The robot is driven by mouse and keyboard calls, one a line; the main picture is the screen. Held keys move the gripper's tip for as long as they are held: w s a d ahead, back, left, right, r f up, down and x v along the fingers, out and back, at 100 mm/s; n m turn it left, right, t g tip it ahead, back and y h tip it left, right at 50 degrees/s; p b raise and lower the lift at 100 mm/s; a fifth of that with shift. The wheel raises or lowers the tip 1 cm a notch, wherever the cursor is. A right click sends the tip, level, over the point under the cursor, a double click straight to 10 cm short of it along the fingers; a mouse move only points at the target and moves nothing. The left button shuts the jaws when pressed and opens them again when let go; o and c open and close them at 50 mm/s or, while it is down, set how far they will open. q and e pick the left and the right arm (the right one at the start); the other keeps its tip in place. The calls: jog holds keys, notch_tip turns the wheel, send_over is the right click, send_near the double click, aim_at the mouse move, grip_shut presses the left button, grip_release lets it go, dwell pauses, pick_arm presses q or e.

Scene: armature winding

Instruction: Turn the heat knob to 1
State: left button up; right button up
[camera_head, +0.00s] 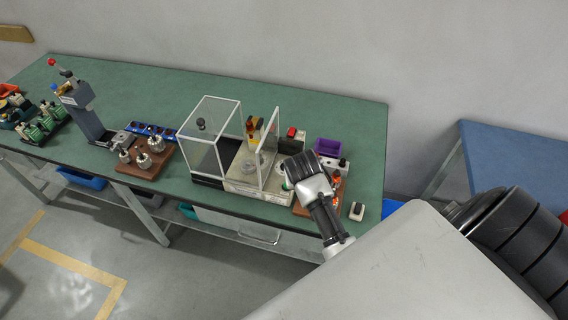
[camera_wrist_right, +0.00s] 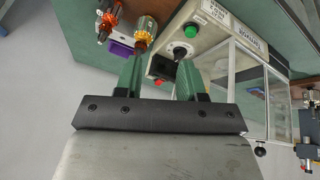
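The heat knob is the small black knob (camera_wrist_right: 182,50) on a white dial on the front panel of the beige machine base (camera_wrist_right: 225,50), in the right wrist view. A green button (camera_wrist_right: 191,31) sits beside it. My right gripper (camera_wrist_right: 160,68) is open, its two green fingers apart, with the knob just beyond the tip of the right-hand finger. I see no contact, and the dial markings are too small to read. My left gripper is not in view.
A clear guard box (camera_head: 208,130) stands on the machine's left. Copper armatures (camera_wrist_right: 146,28) stand beside the machine. The green bench (camera_head: 300,98) is clear behind.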

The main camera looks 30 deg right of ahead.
jog(key=w+d+r+m, duration=0.1)
jog(key=w+d+m, duration=0.15)
jog(key=w, duration=0.45)
jog(key=m+b, duration=0.2)
send_over(284, 165)
jog(key=s+a, duration=0.3)
notch_tip(284, 165, down, 6)
jog(key=shift+g+y, duration=0.3)
jog(key=b+x, duration=0.7)
jog(key=b, duration=0.2)
jog(key=shift+w+f, duration=0.1)
jog(key=shift+w+d+f+b, duration=0.25)
jog(key=shift+f+b, duration=0.25)
jog(key=shift+b, duration=0.25)
grip_shut()
